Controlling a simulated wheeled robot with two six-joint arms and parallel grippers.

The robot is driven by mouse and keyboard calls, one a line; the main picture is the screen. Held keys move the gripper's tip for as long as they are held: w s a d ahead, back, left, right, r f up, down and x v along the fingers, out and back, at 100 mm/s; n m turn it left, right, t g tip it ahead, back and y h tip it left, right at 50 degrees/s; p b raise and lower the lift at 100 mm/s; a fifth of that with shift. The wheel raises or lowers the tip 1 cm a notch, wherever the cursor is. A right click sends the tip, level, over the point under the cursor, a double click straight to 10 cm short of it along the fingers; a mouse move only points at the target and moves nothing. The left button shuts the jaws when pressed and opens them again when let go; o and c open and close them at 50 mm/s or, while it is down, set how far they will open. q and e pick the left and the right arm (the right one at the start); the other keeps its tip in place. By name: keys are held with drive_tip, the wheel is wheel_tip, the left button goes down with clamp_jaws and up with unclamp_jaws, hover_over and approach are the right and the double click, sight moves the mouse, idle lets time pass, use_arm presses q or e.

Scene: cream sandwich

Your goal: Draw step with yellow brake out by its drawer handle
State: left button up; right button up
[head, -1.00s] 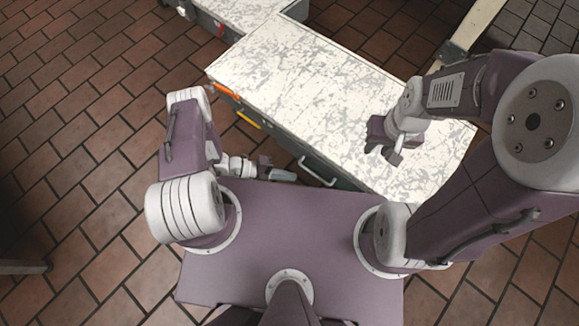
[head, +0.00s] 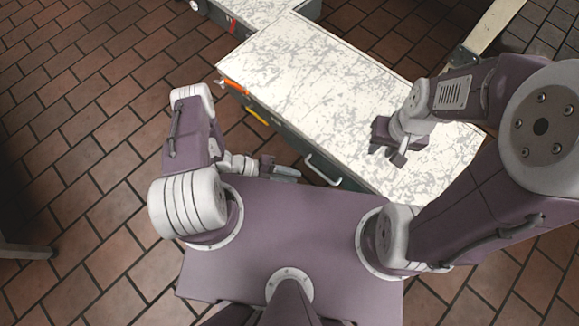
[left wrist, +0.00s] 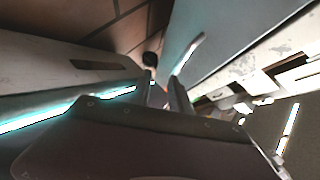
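The step with the yellow brake is a long unit with a scuffed white top (head: 310,85) and a dark grey side. Its yellow brake (head: 256,116) is on the near left side, beside an orange lever (head: 236,87). A pale bar drawer handle (head: 322,170) is on the side facing me. My left gripper (head: 290,173) is low beside that side, left of the handle and apart from it. In the left wrist view its fingers (left wrist: 166,92) stand apart with nothing between, and a pale handle (left wrist: 188,54) shows just beyond. My right gripper (head: 387,154) hangs over the white top, apparently open and empty.
Another unit with a white top and a red part (head: 232,24) adjoins at the far end. A pale beam (head: 492,28) stands at the top right. The brick floor (head: 90,130) at the left is mostly clear.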

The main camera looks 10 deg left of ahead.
use_arm(q)
drive_tip(key=p+v, duration=0.3)
drive_tip(key=v, duration=0.6)
drive_tip(key=shift+c, duration=0.2)
